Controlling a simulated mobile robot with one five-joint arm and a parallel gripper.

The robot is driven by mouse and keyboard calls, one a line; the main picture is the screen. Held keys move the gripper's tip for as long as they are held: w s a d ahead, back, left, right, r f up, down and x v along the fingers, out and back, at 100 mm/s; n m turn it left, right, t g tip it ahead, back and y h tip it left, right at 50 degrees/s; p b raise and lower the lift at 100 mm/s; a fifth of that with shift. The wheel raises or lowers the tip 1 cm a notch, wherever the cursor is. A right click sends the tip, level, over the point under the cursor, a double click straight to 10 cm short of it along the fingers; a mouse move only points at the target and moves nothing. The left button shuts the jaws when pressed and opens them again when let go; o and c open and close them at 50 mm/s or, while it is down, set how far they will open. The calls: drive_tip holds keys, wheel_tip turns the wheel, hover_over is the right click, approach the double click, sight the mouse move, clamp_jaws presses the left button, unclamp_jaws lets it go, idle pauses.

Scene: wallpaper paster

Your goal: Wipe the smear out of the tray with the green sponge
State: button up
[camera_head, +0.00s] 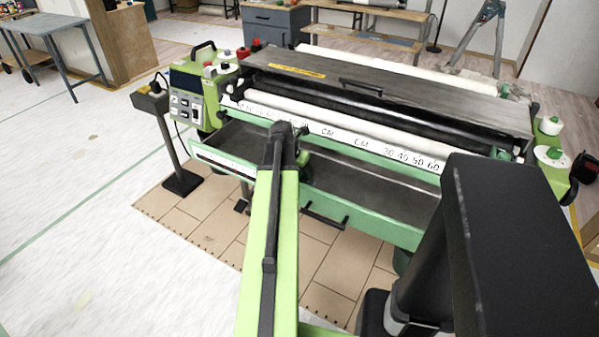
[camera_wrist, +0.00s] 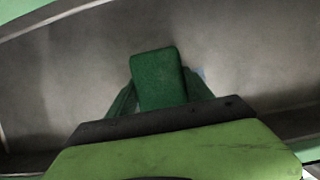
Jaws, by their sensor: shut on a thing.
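The green sponge (camera_wrist: 158,75) stands out between the two fingers of my gripper (camera_wrist: 158,95) in the wrist view. My gripper is shut on it, over the grey floor of the tray (camera_wrist: 75,75). A small pale bluish patch, perhaps the smear (camera_wrist: 200,73), shows just right of the sponge, partly hidden by the finger. In the head view the tray (camera_head: 375,196) is the long green-edged trough at the front of the paster. My arm reaches to its middle and hides most of the gripper. I cannot tell whether the sponge touches the tray floor.
The paster's white roller (camera_head: 345,127) and ruler strip (camera_head: 335,132) run above the tray's back edge. A black handle (camera_head: 325,217) sticks out from the tray front. A green control box (camera_head: 190,100) stands at the left end.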

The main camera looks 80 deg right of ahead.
drive_tip(key=shift+w+d, duration=0.1)
drive_tip(key=shift+w, duration=0.3)
drive_tip(key=shift+w, duration=0.15)
drive_tip(key=shift+w+d, duration=0.15)
drive_tip(key=shift+w, duration=0.4)
drive_tip(key=shift+w+d, duration=0.15)
drive_tip(key=shift+w, duration=0.4)
drive_tip(key=shift+w, duration=0.1)
drive_tip(key=shift+w+d+f, duration=0.1)
drive_tip(key=shift+w+d, duration=0.15)
drive_tip(key=shift+w, duration=0.55)
drive_tip(key=shift+w+d, duration=0.25)
drive_tip(key=shift+w, duration=0.5)
